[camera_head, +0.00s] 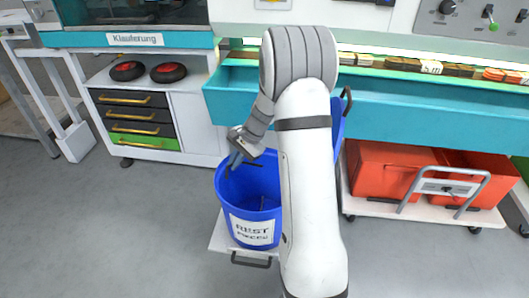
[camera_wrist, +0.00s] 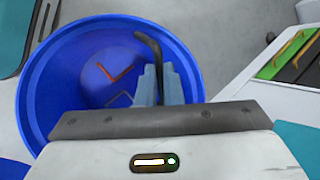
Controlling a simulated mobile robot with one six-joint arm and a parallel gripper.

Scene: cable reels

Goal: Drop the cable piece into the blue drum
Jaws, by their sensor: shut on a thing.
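My gripper (camera_head: 237,158) is over the back left part of the blue drum (camera_head: 228,196), pointing down. The drum stands open on a low white trolley and has a white label with dark lettering. In the wrist view my gripper (camera_wrist: 158,84) is shut on a dark, bent cable piece (camera_wrist: 151,44), which sticks out beyond the fingers over the drum (camera_wrist: 38,85). Inside the drum lie a red bent piece (camera_wrist: 121,75) and a dark bent piece (camera_wrist: 117,99). The gripped end of the cable piece is hidden between the fingers.
Another blue container (camera_head: 337,128) is partly hidden behind my arm. Red crates (camera_head: 385,172) sit on a cart at right. A drawer cabinet (camera_head: 139,120) stands at left, a teal trough (camera_head: 440,105) behind. Grey floor is free at front left.

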